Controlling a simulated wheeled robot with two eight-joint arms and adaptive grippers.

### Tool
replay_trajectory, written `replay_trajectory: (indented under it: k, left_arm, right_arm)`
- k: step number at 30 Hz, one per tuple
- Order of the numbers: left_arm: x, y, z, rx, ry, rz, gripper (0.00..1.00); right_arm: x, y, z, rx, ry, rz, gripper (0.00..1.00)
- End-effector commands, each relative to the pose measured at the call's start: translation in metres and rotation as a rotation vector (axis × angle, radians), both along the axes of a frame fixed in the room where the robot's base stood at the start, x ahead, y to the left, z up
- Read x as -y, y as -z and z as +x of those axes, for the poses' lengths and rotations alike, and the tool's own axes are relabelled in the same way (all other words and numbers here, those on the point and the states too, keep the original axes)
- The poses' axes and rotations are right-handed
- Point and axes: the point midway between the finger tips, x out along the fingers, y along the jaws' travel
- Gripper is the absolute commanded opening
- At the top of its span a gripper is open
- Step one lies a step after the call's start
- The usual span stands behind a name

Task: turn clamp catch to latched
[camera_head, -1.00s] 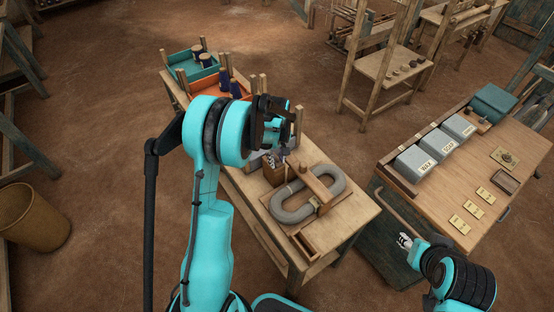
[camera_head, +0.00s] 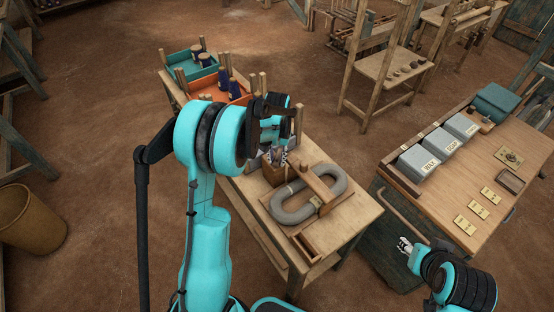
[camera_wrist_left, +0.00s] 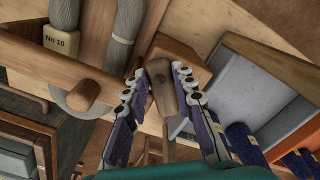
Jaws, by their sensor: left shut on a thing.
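The clamp is a wooden bar (camera_head: 318,184) lying across a grey looped coil (camera_head: 338,182) on a small bench. In the left wrist view the bar (camera_wrist_left: 45,65) has a round peg (camera_wrist_left: 86,92). A rounded wooden handle (camera_wrist_left: 161,84), which looks like the catch, stands by a wooden block (camera_wrist_left: 186,58). My left gripper (camera_wrist_left: 160,84) is closed around this handle, with a finger on each side. In the head view my left gripper (camera_head: 278,156) is over the block at the bar's far end, partly hidden by my arm. My right gripper (camera_head: 404,245) is beside the right-hand cabinet, too small to read.
Teal (camera_head: 188,63) and orange (camera_head: 212,88) trays with dark spools stand at the bench's far end. A cabinet with grey boxes (camera_head: 426,161) and brass plates (camera_head: 478,211) is at right. A tan bin (camera_head: 30,220) stands on open floor at left.

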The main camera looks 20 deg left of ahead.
Motion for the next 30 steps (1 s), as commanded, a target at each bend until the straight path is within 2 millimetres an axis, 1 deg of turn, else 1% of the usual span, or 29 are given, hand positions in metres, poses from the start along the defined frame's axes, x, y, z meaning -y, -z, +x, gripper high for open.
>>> replay_trajectory:
  k: [9, 15, 22, 30]
  left_arm:
    - [0.0, 0.001, 0.0, 0.0, 0.294, 0.0, 0.0]
    - [0.0, 0.0, 0.0, 0.0, 0.454, 0.0, 0.0]
    - [0.0, 0.0, 0.0, 0.0, 0.587, 0.0, 0.0]
    - [0.0, 0.0, 0.0, 0.0, 0.662, 0.0, 0.0]
  right_arm:
    - [0.0, 0.008, 0.0, 0.0, 0.0, 0.0, 0.4]
    - [0.0, 0.011, 0.0, 0.0, 0.0, 0.0, 0.4]
    - [0.0, 0.013, 0.0, 0.0, 0.0, 0.0, 0.4]
    - [0.0, 0.014, 0.0, 0.0, 0.0, 0.0, 0.4]
